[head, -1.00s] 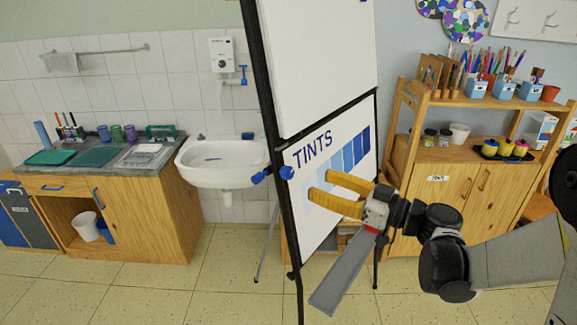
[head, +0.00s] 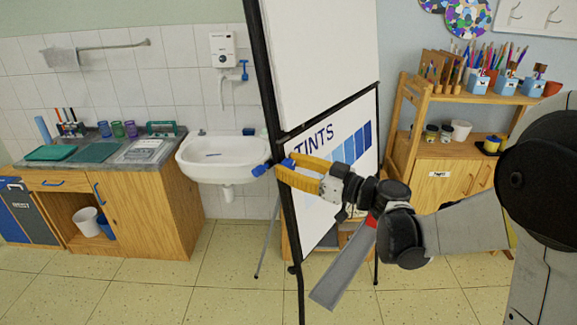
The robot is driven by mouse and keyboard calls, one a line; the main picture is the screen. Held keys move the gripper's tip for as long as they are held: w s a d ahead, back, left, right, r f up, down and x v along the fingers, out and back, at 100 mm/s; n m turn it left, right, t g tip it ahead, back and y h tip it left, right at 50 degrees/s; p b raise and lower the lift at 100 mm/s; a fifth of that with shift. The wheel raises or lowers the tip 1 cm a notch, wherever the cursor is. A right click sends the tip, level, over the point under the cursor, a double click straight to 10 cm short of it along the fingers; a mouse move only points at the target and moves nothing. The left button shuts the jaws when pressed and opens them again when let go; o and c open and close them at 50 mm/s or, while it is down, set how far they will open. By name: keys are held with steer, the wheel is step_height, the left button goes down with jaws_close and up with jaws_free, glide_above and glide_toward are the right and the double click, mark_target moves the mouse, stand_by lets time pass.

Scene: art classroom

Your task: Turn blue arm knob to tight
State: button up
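The blue arm knob (head: 288,163) sits on the side post of the black easel frame (head: 284,210), on the right of the post in the head view. Another blue part (head: 261,169) sticks out on the left of the post at the same height. My gripper (head: 285,165) has yellow fingers and reaches in from the right. Its fingers look apart, one above and one below the right-hand blue knob, with their tips at the knob. I cannot tell whether they touch it. The upper finger hides part of the knob area and the tints chart.
A white board (head: 320,60) fills the easel's upper part, with the TINTS chart (head: 350,148) below. A sink (head: 222,170) stands behind on the left, beside a wooden cabinet (head: 150,215). A wooden shelf unit (head: 440,175) is behind my arm. The floor in front is clear.

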jaws_close()
steer(key=shift+m, duration=0.4)
steer(key=m+t+h+b, duration=0.1)
steer(key=m, duration=0.4)
steer(key=m+t+h, duration=0.1)
steer(key=m, duration=0.6)
steer(key=shift+m, duration=0.3)
steer(key=m+h, duration=0.1)
steer(key=m, duration=0.2)
steer(key=m+p, duration=0.1)
steer(key=m, duration=0.2)
steer(key=shift+m+h, duration=0.4)
steer(key=m+g+p, duration=0.1)
steer(key=m, duration=0.4)
steer(key=shift+m+h+p, duration=0.35)
steer(key=shift+m+h, duration=0.05)
